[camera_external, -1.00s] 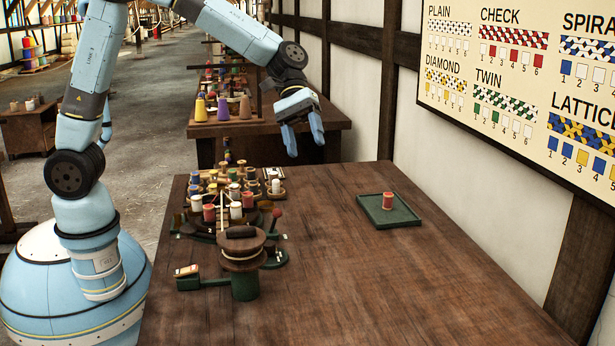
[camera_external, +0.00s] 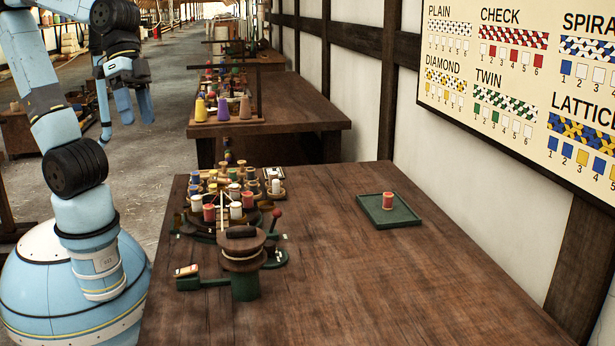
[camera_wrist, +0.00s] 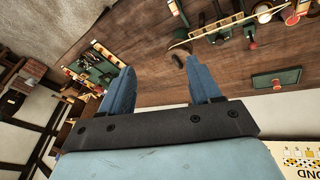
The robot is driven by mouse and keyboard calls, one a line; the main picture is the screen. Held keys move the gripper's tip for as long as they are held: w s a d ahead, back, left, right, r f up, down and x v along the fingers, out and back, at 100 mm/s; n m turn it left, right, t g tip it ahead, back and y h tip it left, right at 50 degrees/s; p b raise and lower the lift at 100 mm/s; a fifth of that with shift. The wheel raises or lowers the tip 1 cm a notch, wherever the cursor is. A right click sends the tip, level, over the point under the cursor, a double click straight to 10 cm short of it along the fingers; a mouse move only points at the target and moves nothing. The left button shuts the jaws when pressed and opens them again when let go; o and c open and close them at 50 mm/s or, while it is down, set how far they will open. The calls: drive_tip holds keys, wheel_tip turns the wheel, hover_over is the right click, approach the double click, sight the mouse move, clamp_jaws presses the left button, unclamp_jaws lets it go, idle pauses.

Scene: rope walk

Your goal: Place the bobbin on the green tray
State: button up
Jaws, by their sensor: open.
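A red bobbin (camera_external: 388,201) stands upright on the green tray (camera_external: 402,220), towards the right of the table. In the wrist view the green tray (camera_wrist: 288,78) lies at the right with the small red bobbin (camera_wrist: 276,83) on it. My gripper (camera_external: 133,122) is open and empty, raised at the upper left, away from the table and far from the tray. In the wrist view my gripper's two blue fingers (camera_wrist: 160,80) stand apart with nothing between them.
A braiding stand (camera_external: 243,252) with several bobbins (camera_external: 222,200) around it occupies the left of the table (camera_external: 400,290). A second table (camera_external: 300,115) with coloured cones stands behind. A pattern board (camera_external: 530,90) hangs on the right wall. The table's middle and front are clear.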

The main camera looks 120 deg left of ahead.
drive_tip(key=s+d+f+m+t+y, duration=0.1)
drive_tip(key=s+m, duration=0.3)
drive_tip(key=s, duration=0.4)
drive_tip(key=shift+d, duration=0.2)
idle(0.8)
